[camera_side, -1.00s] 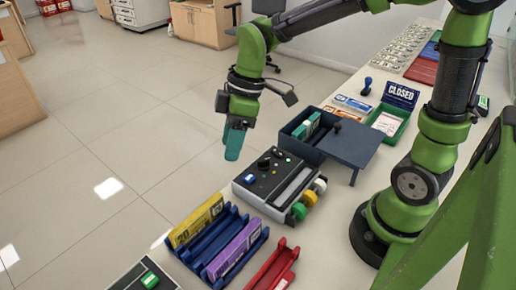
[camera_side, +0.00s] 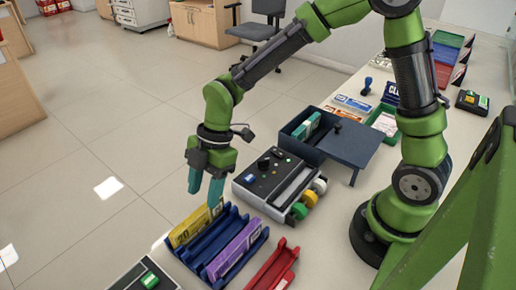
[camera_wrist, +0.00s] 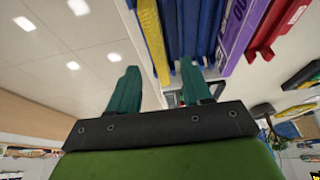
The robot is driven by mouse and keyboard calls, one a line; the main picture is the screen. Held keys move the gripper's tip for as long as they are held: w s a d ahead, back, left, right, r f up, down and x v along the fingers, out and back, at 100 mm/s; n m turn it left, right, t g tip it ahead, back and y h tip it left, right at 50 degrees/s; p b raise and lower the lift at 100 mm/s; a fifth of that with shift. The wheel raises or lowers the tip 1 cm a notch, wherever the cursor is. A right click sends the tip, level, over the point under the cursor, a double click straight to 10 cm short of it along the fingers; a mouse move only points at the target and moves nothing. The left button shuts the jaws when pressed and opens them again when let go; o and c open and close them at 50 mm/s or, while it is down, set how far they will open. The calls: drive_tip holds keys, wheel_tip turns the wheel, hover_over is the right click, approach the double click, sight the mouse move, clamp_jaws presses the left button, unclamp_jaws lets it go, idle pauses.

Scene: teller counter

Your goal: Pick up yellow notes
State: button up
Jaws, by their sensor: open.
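The yellow notes (camera_side: 190,228) are a long yellow bundle standing in the left slot of a blue rack (camera_side: 217,228). In the wrist view the yellow notes (camera_wrist: 152,38) lie at the top centre, beside the blue rack walls (camera_wrist: 186,30). My gripper (camera_side: 206,190) is open and empty, with teal fingers pointing down above the far end of the yellow notes. In the wrist view my gripper (camera_wrist: 162,85) has its fingers apart, with the near end of the notes in line with the gap between them. I cannot tell the exact height above them.
Purple notes (camera_side: 234,248) stand in the right slot of the rack. A red tray (camera_side: 273,270) lies to the right. A machine with knobs (camera_side: 278,180) and a dark box with a lid (camera_side: 335,140) stand behind. Open floor lies left of the counter.

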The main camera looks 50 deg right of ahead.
sight(197, 213)
drive_tip(key=x, duration=0.6)
drive_tip(key=shift+w+a+f, duration=0.1)
drive_tip(key=shift+a+f, duration=0.05)
drive_tip(key=shift+a, duration=0.25)
clamp_jaws()
